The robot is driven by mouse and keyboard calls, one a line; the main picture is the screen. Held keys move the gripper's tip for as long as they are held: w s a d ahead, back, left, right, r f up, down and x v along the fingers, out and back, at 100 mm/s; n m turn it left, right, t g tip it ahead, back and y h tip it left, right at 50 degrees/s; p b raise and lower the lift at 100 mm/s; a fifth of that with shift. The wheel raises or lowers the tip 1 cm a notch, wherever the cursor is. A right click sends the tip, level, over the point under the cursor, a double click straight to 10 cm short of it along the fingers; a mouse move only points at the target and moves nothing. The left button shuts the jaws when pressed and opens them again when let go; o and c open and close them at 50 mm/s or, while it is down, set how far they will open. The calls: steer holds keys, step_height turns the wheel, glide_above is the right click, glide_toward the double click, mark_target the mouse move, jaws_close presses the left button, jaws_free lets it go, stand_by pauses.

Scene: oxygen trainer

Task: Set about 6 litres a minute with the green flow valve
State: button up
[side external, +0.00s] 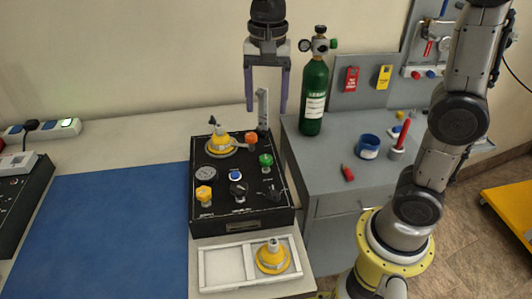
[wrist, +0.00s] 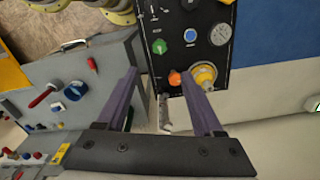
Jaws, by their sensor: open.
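The green flow valve (side external: 265,160) is a small round knob at the right side of the black panel box (side external: 242,226). It also shows in the wrist view (wrist: 159,46), beyond the fingertips. A clear upright flow tube (side external: 262,110) stands at the panel's back edge and shows between the fingers in the wrist view (wrist: 163,115). Its reading is too small to tell. My gripper (side external: 266,108) is open and empty, pointing down, above the back of the panel and apart from the valve. Its two purple fingers also show in the wrist view (wrist: 160,76).
An orange knob (side external: 250,138) and a yellow fitting (side external: 219,143) sit left of the valve. A gauge (side external: 206,174), a blue button (side external: 235,174) and other knobs share the panel. A green cylinder (side external: 314,96) stands at the right. The blue mat (side external: 105,225) is clear.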

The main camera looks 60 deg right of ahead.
mark_target(266, 158)
step_height(266, 158, down, 14)
steer(key=shift+a+f, duration=0.1)
steer(key=shift+f, duration=0.1)
stand_by(0.4)
jaws_close()
stand_by(0.3)
